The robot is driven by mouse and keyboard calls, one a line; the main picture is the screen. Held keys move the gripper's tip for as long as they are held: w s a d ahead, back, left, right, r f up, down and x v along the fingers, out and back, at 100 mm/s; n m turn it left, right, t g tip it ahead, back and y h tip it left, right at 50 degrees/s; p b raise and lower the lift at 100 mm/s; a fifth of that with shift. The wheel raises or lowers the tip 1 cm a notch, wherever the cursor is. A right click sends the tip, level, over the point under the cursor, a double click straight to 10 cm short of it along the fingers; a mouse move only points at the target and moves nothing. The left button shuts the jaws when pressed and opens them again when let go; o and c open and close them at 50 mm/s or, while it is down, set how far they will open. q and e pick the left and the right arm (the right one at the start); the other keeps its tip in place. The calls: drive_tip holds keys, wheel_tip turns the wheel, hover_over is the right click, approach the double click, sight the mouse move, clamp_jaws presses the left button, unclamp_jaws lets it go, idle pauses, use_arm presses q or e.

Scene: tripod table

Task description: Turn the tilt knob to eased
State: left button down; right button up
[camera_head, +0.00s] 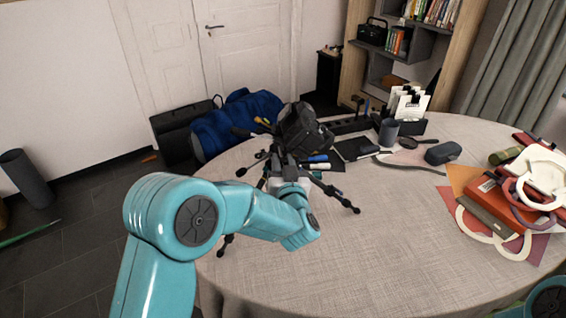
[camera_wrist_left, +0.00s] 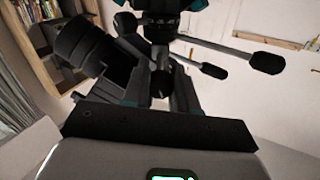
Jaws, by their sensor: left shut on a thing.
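A black camera (camera_head: 303,130) sits on a tripod (camera_head: 335,193) whose dark legs spread over the round table. In the left wrist view the camera body (camera_wrist_left: 85,45) is at the upper left, and the tripod head (camera_wrist_left: 160,25) is at the top centre. Two black handles, one long (camera_wrist_left: 265,62) and one shorter (camera_wrist_left: 213,70), stick out to the right. My left gripper (camera_head: 284,176) reaches the tripod head from the near side. In the wrist view its fingers (camera_wrist_left: 157,92) are shut on the tilt knob, which is mostly hidden between them. The knob's setting cannot be read.
The round table (camera_head: 400,250) is clear at its front and middle. Books and paper cut-outs (camera_head: 505,205) lie at the right. A dark cup (camera_head: 389,132), a glasses case (camera_head: 442,153) and a notebook (camera_head: 357,148) stand behind. A blue bundle (camera_head: 235,125) is beyond the tripod.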

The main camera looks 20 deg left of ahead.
use_arm(q)
drive_tip(key=shift+r+m+p, duration=0.1)
drive_tip(key=shift+m+p, duration=0.2)
drive_tip(key=shift+m, duration=1.4)
drive_tip(key=c, duration=1.2)
unclamp_jaws()
drive_tip(key=shift+o, duration=0.2)
drive_tip(key=b+v, duration=0.2)
drive_tip(key=v, duration=1.4)
drive_tip(key=shift+b, duration=0.3)
drive_tip(key=shift+s+d, duration=0.1)
drive_tip(key=shift+s, duration=0.05)
